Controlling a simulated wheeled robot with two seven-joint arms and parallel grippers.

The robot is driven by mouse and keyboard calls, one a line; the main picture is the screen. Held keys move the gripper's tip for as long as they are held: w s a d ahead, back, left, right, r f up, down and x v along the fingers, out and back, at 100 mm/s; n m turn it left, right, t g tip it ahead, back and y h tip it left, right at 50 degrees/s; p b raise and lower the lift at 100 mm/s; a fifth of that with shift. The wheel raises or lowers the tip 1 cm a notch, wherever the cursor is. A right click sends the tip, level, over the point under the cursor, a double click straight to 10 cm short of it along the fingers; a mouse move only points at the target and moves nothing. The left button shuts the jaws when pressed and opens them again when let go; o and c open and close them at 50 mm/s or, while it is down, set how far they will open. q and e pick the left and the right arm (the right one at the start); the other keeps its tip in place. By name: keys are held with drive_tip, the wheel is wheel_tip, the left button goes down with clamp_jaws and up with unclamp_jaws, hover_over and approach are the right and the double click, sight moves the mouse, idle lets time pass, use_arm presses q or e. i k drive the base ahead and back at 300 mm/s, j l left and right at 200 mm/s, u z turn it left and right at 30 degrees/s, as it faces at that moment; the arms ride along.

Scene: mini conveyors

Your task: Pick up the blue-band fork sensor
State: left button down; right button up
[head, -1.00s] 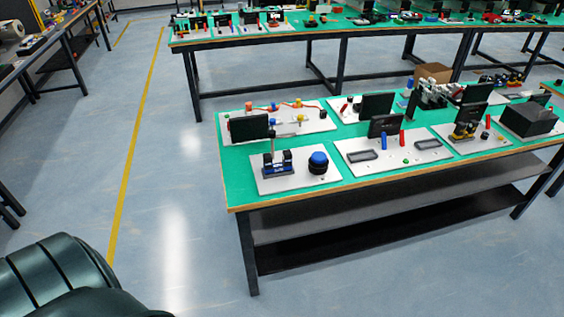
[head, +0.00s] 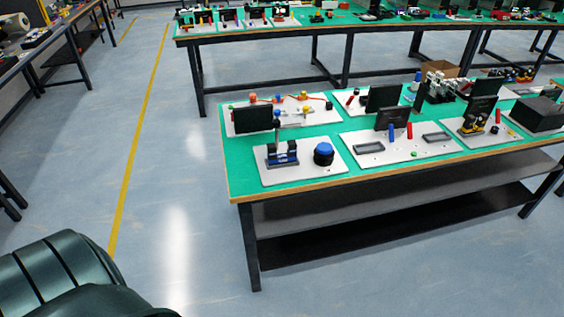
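A small dark fork-shaped device with a blue band (head: 283,154) stands upright on a white plate (head: 272,177) at the near left corner of the green-topped table (head: 240,189). It looks like the blue-band fork sensor, though it is small in the head view. A round black part with a blue top (head: 323,153) stands to its right on the same plate. Neither of my grippers shows; only a dark green part of my own arm fills the lower left corner.
Black screens (head: 253,119) and white plates with small parts cover much of the table. A dark shelf (head: 380,194) runs beneath its top. Another green-topped table (head: 270,35) stands behind. The blue-grey floor (head: 190,200) to the left is clear, with a yellow line (head: 135,155).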

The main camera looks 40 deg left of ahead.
sight(274, 159)
drive_tip(key=u, duration=0.3)
drive_tip(key=i+u, duration=0.15)
drive_tip(key=u, duration=0.2)
drive_tip(key=i+l+u, duration=0.15)
drive_tip(key=u, duration=0.2)
drive_tip(key=i+l+u, duration=0.15)
drive_tip(key=u, duration=0.2)
drive_tip(key=i+l+u, duration=0.1)
drive_tip(key=i+l, duration=0.3)
drive_tip(key=l, duration=0.25)
drive_tip(key=i+l+u, duration=0.25)
drive_tip(key=i+l, duration=0.15)
drive_tip(key=l, duration=0.25)
